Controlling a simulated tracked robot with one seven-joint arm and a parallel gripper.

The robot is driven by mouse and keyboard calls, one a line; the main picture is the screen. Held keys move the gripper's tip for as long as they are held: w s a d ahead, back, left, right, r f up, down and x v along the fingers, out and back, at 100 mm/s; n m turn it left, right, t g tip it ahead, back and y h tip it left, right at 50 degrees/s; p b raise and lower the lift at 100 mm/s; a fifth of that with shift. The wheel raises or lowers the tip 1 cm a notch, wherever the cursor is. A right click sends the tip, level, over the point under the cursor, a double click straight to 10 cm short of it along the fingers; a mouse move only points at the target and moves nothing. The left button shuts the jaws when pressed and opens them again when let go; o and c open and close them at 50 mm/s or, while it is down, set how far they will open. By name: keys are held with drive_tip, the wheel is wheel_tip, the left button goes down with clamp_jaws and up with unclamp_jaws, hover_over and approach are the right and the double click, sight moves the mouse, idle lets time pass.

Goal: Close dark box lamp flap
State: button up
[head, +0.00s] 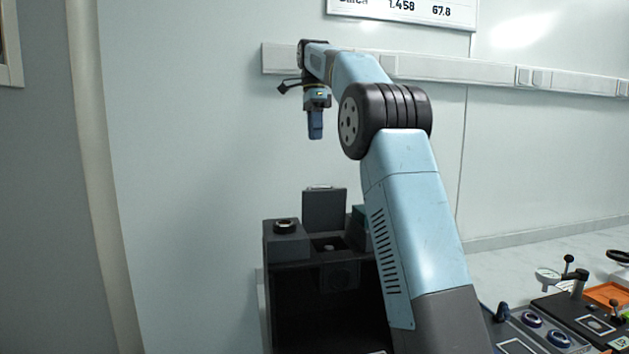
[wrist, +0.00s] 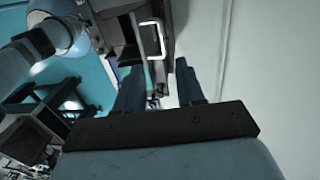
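The dark box (head: 281,292) stands left of my arm in the head view, with an open black front. Its flap (head: 324,209) is a dark square plate standing upright at the top, with a small handle (head: 318,187) on its upper edge. In the wrist view a bright U-shaped handle (wrist: 152,38) shows on a dark part beyond my fingers. My gripper (head: 316,135) points down above the flap, clear of it. In the wrist view my gripper (wrist: 160,68) has its two dark fingers apart with nothing held between them.
A round black fitting (head: 285,226) sits on the box's left top. The pale wall (head: 190,180) with a cable trunking (head: 450,70) is behind. Bench gear and an orange tray (head: 606,296) are at the lower right. Space above the flap is clear.

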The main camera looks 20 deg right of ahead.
drive_tip(key=f, duration=0.9)
drive_tip(key=s+f, duration=0.1)
drive_tip(key=f, duration=0.3)
drive_tip(key=shift+f, duration=0.4)
clamp_jaws()
idle(0.4)
drive_tip(key=shift+a, duration=0.15)
